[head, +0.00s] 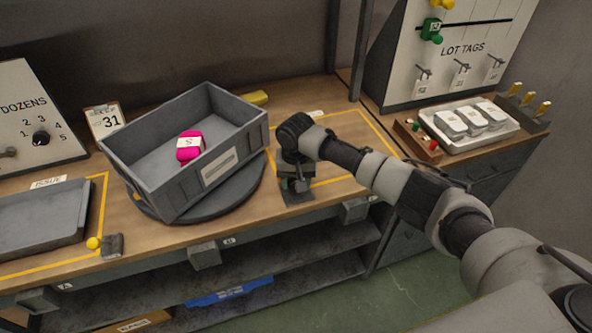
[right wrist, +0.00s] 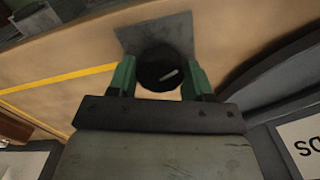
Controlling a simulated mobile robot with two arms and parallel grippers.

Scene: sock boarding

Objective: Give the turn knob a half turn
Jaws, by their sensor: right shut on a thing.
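The turn knob (right wrist: 160,72) is round and black with a short white mark on its top, seen slightly slanted in the right wrist view. It sits on a grey square plate (right wrist: 155,33) on the wooden bench. In the head view the plate (head: 298,196) lies at the bench's front edge, and my wrist mostly hides the knob. My right gripper (right wrist: 159,80) points down over it, with one green finger on each side, shut on the knob. My left gripper is in neither view.
A grey crate (head: 225,166) holding a pink packet (head: 189,146) stands on a round dark turntable (head: 225,206), close left of my right gripper. A yellow-outlined bench area lies behind and right of the gripper. A grey tray (head: 40,222) is at the left.

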